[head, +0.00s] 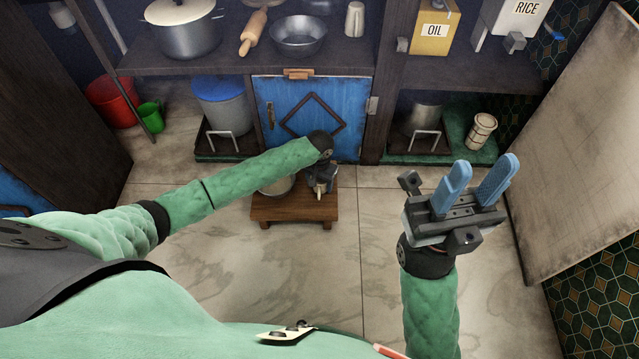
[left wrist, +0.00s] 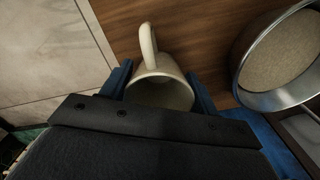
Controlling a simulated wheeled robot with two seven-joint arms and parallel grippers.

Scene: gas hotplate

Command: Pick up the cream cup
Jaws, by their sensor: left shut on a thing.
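The cream cup (left wrist: 160,92) is between the two blue fingers of my left gripper (left wrist: 158,82) in the left wrist view, with its handle pointing away from my wrist. My left gripper is shut on the cup, low over the small wooden stool (head: 292,209). In the head view my left gripper (head: 320,186) hides most of the cup. I cannot tell whether the cup touches the stool. My right gripper (head: 482,172) is open and empty, raised over the floor at the right.
A metal bowl (left wrist: 276,95) with grainy contents stands on the stool beside the cup. Behind is a blue cabinet door (head: 283,102) below a shelf with a pot (head: 186,38). The floor around the stool is clear.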

